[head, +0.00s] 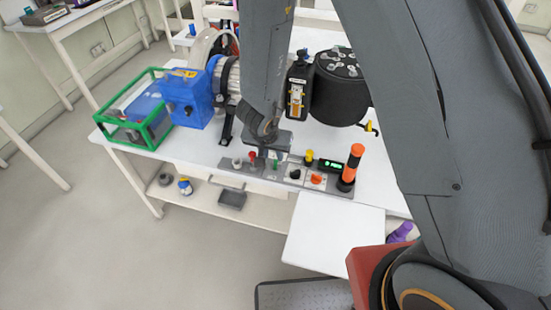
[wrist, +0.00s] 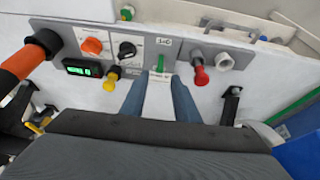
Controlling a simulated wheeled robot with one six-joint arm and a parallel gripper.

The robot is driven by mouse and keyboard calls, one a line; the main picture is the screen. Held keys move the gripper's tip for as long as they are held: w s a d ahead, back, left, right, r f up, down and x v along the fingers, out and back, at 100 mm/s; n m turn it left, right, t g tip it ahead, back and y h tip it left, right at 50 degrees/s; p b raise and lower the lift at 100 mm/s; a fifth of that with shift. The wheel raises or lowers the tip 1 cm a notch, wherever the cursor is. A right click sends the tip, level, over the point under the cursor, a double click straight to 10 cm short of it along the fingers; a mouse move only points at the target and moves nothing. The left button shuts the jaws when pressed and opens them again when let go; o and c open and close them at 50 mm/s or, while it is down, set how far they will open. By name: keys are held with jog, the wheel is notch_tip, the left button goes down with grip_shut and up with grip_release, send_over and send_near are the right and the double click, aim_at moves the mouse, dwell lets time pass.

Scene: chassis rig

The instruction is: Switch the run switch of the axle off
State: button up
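The grey control panel (head: 228,183) lies along the front of the white bench. In the head view, my arm hides part of the panel.
Beside the lever are a red knob (wrist: 200,76), a grey knob (wrist: 225,61), a black rotary knob (wrist: 127,50), an orange rotary knob (wrist: 92,46), a yellow button (wrist: 110,82) and a lit green display (wrist: 82,68). An orange-and-black stack light (head: 350,168) stands at the panel's right end.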

aim_at(275, 162)
jog(key=x, duration=0.7)
jog(key=shift+f+b, duration=0.25)
jog(key=shift+b, duration=0.05)
grip_shut()
